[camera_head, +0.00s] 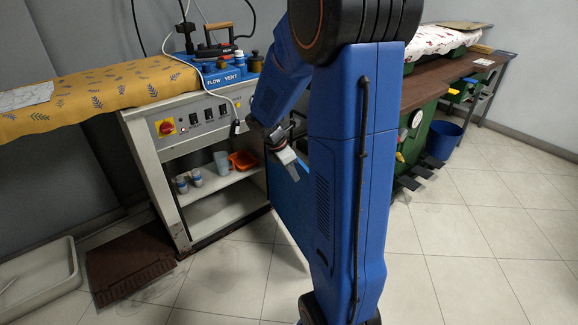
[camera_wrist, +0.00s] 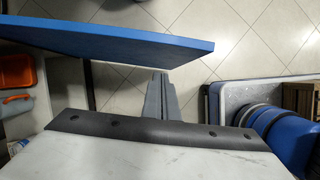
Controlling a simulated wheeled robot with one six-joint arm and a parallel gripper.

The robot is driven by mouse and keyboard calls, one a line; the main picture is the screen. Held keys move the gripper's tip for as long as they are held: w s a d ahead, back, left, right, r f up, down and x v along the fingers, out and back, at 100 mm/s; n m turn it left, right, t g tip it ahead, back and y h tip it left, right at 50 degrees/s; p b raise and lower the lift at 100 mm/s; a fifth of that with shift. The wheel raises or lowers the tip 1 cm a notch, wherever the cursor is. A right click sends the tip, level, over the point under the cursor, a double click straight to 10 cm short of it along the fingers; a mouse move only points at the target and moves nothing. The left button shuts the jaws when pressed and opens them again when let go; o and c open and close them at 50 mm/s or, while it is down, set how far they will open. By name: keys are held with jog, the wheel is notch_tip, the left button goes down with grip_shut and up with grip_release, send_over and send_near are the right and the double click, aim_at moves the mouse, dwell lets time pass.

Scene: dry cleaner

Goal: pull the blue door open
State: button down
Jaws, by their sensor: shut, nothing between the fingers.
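The blue door (camera_head: 288,208) stands open from the right side of the white cabinet, and the shelves inside show. My arm hides part of it in the head view. In the wrist view the door (camera_wrist: 110,40) is a long blue panel across the upper left, its free end at right. My gripper (camera_head: 294,172) is shut and empty, close to the door's upper part. In the wrist view its fingers (camera_wrist: 160,95) lie together just below the door's edge in the picture. I cannot tell whether they touch it. No handle shows clearly.
Open shelves hold several cups (camera_head: 196,177) and an orange basket (camera_head: 243,160). Above is an ironing board (camera_head: 95,95) with yellow patterned cloth. A brown mat (camera_head: 130,262) and a grey tray (camera_head: 40,285) lie at left. Tiled floor at right (camera_head: 470,240) is clear.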

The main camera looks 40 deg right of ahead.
jog(key=d, duration=0.2)
jog(key=s+d+f, duration=0.1)
jog(key=d, duration=0.1)
jog(key=shift+d, duration=0.1)
jog(key=shift+d, duration=0.1)
dwell(0.3)
jog(key=s+d+n, duration=0.1)
jog(key=s+d, duration=0.1)
jog(key=d, duration=0.9)
jog(key=shift+d+n+t, duration=0.2)
jog(key=shift+n+t, duration=0.1)
notch_tip(320, 180, up, 16)
send_over(304, 172)
jog(key=s+d, duration=0.2)
jog(key=s, duration=0.3)
jog(key=shift+s+a+r, duration=0.1)
jog(key=shift+a, duration=0.1)
